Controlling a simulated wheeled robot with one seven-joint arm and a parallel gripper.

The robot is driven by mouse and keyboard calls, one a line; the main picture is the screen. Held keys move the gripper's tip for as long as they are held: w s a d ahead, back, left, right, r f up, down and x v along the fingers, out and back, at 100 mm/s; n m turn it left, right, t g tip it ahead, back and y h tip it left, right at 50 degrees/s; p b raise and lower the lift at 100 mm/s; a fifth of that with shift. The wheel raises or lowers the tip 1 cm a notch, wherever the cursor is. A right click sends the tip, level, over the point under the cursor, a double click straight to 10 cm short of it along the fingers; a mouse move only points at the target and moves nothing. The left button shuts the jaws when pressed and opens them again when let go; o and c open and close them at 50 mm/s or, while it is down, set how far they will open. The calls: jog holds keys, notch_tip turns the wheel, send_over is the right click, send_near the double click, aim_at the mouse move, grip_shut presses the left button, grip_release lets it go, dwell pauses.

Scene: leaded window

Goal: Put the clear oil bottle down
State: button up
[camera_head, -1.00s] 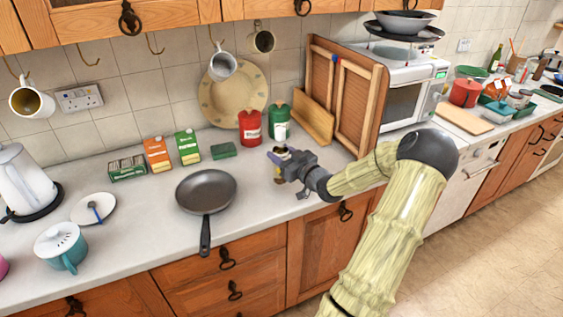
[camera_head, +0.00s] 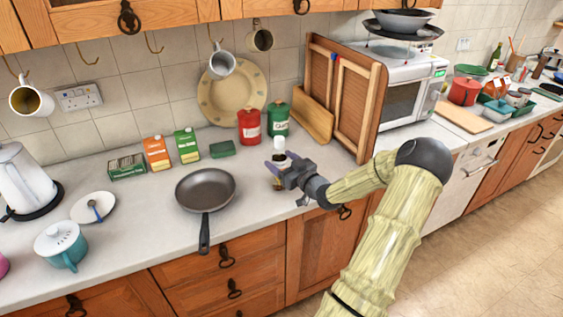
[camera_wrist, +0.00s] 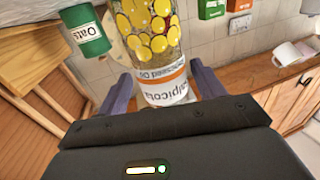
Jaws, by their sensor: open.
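The clear oil bottle (camera_head: 280,148) stands upright on the worktop (camera_head: 250,195) in the head view, to the right of the frying pan. Its white cap shows, and its lower part is partly hidden by my gripper. In the wrist view the bottle (camera_wrist: 150,35) has yellow dots and a white and orange label. My gripper (camera_head: 276,172) is open in the head view, low beside the bottle. In the wrist view my gripper's fingers (camera_wrist: 160,90) stand apart on either side of the bottle's label end, with a gap visible at the right finger.
A black frying pan (camera_head: 206,188) lies left of the bottle. Red (camera_head: 249,127) and green (camera_head: 277,119) canisters stand behind it, with a small green box (camera_head: 222,149) to the left. Wooden boards (camera_head: 345,95) lean at the right. The worktop's front edge is close.

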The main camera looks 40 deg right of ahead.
jog(key=shift+r, duration=0.2)
jog(key=s+b, duration=0.1)
jog(key=s, duration=1.1)
jog(key=shift+b, duration=0.3)
jog(key=shift+d, duration=0.1)
